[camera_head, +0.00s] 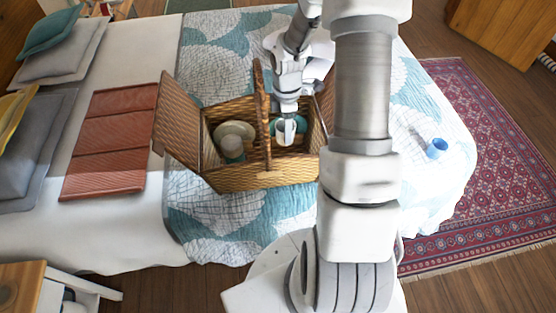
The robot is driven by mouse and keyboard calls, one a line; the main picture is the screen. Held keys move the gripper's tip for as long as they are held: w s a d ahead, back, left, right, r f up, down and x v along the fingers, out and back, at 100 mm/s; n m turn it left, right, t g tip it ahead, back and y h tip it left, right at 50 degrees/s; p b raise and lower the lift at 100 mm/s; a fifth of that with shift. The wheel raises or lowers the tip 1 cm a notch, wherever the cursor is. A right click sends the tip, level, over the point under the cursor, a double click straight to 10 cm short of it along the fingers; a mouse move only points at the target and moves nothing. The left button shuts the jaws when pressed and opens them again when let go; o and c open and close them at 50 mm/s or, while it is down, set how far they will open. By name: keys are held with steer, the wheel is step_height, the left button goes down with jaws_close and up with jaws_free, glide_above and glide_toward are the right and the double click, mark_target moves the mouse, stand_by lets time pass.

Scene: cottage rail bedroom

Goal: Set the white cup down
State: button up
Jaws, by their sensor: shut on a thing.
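A wicker picnic basket (247,181) stands open on the bed, with a raised handle across its middle. My gripper (287,127) reaches down into the right part of the basket, just right of the handle. It is shut on what looks like the white cup (283,138), which is small in view and partly covered by the gripper. I cannot tell whether the cup touches the basket floor. Teal pieces (301,123) show beside it in the same part.
The basket's left part holds a cream plate (246,129) and a pale round dish. The left lid (176,125) stands open. A blue cup (437,148) lies on the quilt (240,223) at right.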

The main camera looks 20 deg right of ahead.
steer(key=f, duration=0.2)
steer(key=shift+w+f+b, duration=0.2)
steer(key=shift+f+b, duration=0.2)
step_height(320, 180, down, 10)
steer(key=shift+f+b, duration=0.15)
steer(key=shift+b, duration=0.45)
steer(key=shift+f, duration=0.2)
steer(key=o, duration=1.6)
steer(key=shift+c, duration=0.2)
steer(key=shift+r, duration=0.1)
step_height(320, 180, up, 12)
steer(key=shift+r+p, duration=0.15)
steer(key=shift+p, duration=0.55)
